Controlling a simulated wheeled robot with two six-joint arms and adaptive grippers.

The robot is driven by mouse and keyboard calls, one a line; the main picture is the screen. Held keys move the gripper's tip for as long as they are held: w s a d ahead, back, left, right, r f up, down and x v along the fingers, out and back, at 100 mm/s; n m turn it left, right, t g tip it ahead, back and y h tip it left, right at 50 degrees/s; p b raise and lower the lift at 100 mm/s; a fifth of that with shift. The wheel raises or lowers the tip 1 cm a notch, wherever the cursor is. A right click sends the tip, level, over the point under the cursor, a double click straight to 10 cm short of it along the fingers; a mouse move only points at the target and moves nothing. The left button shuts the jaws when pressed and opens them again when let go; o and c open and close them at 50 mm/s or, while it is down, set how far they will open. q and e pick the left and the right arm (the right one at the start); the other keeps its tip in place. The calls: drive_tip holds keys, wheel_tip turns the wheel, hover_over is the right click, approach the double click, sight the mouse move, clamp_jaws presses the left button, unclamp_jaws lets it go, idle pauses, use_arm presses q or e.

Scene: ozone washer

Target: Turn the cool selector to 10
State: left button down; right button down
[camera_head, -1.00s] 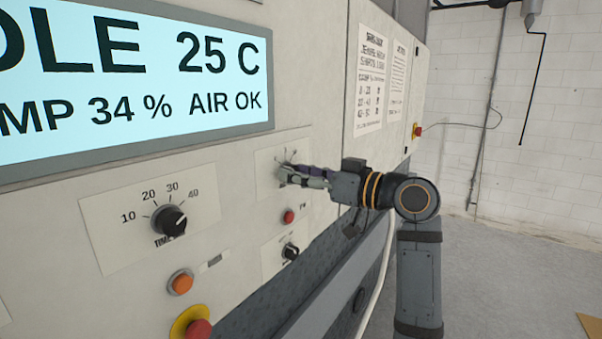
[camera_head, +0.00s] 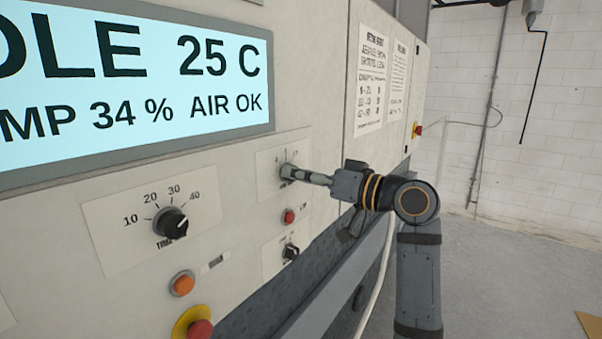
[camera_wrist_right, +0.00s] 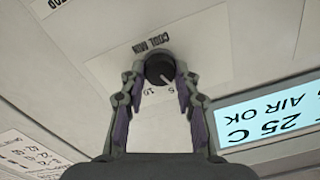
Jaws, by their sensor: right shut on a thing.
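The cool selector (camera_wrist_right: 160,70) is a round dark knob on a pale plate with the upside-down words "COOL MIN" and the marks 5 and 10 in the right wrist view. Its light pointer line appears to lie toward the 5. My right gripper (camera_wrist_right: 159,72) has one finger on each side of the knob and is shut on it. In the head view the fingers of my right gripper (camera_head: 288,172) reach the panel and hide most of the selector. My left gripper is in neither view.
A time knob (camera_head: 170,222) is left of my right gripper. A red button (camera_head: 289,216) and a small selector (camera_head: 291,252) sit just below it. An orange button (camera_head: 182,283) and red emergency stop (camera_head: 199,329) are lower. The display (camera_head: 130,85) is above left.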

drive_tip(key=shift+m+p, duration=3.65)
drive_tip(key=shift+m, duration=2.65)
drive_tip(key=c, duration=1)
unclamp_jaws()
drive_tip(key=shift+f, duration=0.1)
drive_tip(key=shift+d, duration=0.1)
